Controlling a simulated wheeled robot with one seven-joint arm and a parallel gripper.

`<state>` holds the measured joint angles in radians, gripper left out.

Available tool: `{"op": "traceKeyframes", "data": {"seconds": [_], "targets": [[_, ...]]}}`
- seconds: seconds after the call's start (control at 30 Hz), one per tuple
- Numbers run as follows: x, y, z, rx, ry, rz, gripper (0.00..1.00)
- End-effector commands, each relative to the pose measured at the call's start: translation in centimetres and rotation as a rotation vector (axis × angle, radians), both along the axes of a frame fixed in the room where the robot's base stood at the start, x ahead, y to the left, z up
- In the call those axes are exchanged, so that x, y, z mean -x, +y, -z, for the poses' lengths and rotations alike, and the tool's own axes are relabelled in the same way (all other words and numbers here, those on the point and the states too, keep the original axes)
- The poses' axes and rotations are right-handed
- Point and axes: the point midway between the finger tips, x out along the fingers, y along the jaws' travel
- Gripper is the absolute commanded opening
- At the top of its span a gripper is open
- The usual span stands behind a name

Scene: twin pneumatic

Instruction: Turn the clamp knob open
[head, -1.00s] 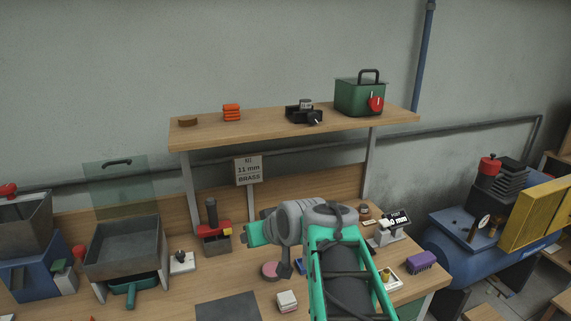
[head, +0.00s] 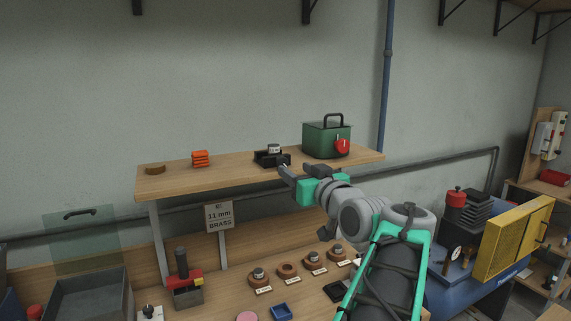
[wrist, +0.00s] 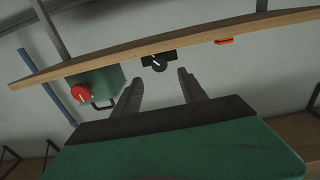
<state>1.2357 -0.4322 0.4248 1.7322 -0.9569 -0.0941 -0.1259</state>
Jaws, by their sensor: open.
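A small black clamp (head: 262,160) with a silvery round piece on top sits near the middle of the wooden shelf. Its black knob (wrist: 159,65) with a pale mark shows in the wrist view; my gripper partly covers that side in the head view. My gripper (head: 294,168) is raised to shelf height at the front of the shelf, open and empty. In the wrist view, which is upside down, the knob appears between and beyond the two fingertips (wrist: 160,79), apart from them.
A green box (head: 322,142) with a red dial stands right of the clamp. An orange stack (head: 200,158) and a brown disc (head: 155,169) lie to the left. The shelf edge (head: 220,182) is close below my gripper. The bench below holds several small parts.

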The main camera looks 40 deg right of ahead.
Motion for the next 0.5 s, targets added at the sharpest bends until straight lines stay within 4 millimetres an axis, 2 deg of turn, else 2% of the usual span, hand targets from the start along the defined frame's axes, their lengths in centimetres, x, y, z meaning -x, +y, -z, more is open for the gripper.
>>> {"op": "traceKeyframes", "data": {"seconds": [0.2, 0.3, 0.5], "targets": [[-4.2, -1.0, -0.2, -0.003, 0.003, -0.005, 0.5], [-5.6, -1.5, -0.1, -0.003, 0.004, -0.003, 0.5], [-6.4, -1.8, 0.1, -0.001, 0.004, 0.001, 0.5]]}}
